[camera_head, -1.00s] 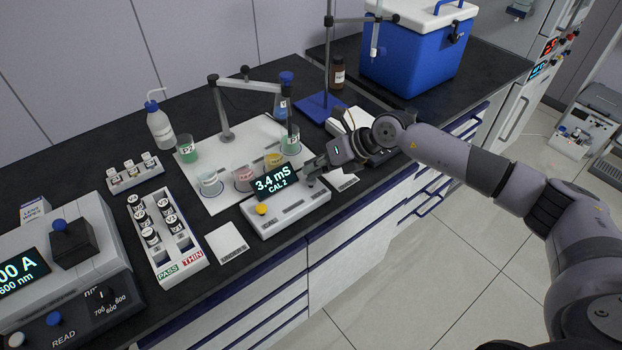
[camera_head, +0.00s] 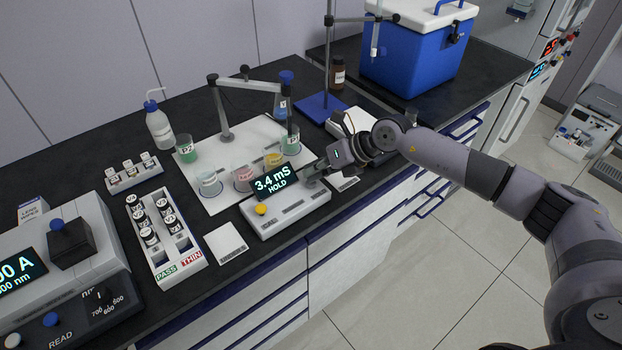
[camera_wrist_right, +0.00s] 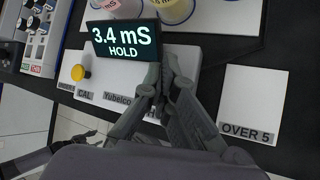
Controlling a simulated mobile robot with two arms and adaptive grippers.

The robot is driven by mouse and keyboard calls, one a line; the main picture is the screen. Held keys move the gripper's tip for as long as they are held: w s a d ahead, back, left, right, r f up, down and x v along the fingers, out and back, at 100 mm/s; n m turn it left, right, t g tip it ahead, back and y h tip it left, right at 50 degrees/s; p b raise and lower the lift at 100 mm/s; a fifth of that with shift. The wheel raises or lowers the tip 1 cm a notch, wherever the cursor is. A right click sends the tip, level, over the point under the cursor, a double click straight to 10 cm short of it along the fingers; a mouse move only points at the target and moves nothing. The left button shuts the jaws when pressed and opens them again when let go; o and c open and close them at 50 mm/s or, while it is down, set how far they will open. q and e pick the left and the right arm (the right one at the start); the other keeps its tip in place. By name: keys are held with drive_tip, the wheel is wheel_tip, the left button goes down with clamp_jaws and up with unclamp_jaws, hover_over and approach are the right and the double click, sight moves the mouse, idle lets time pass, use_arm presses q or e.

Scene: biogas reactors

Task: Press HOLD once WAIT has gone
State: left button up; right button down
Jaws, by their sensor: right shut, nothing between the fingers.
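The conductivity meter (camera_head: 290,212) is a low white box on the bench. Its dark display (camera_head: 273,182) reads "3.4 mS" with "HOLD" below; the same display text shows in the right wrist view (camera_wrist_right: 123,42). A yellow button (camera_head: 261,209) at its left end has the label "CAL" near it in the wrist view. My right gripper (camera_head: 311,174) is shut and empty, with its fingertips at the right end of the meter beside the display. In the wrist view the fingers (camera_wrist_right: 158,88) cover that part of the meter, so any button there is hidden.
Several beakers stand on a white board (camera_head: 215,203) behind the meter, under a probe arm (camera_head: 220,110). A vial rack (camera_head: 188,268) stands to the left. A white card (camera_wrist_right: 250,100) reading "OVER 5" lies right of the meter. A blue cooler (camera_head: 415,50) stands at the back.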

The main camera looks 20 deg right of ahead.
idle(0.4)
drive_tip(key=shift+r+p, duration=1)
drive_tip(key=shift+r, duration=0.25)
drive_tip(key=shift+r, duration=0.15)
wheel_tip(320, 180, up, 5)
drive_tip(key=p, duration=0.3)
drive_tip(key=shift+p, duration=0.4)
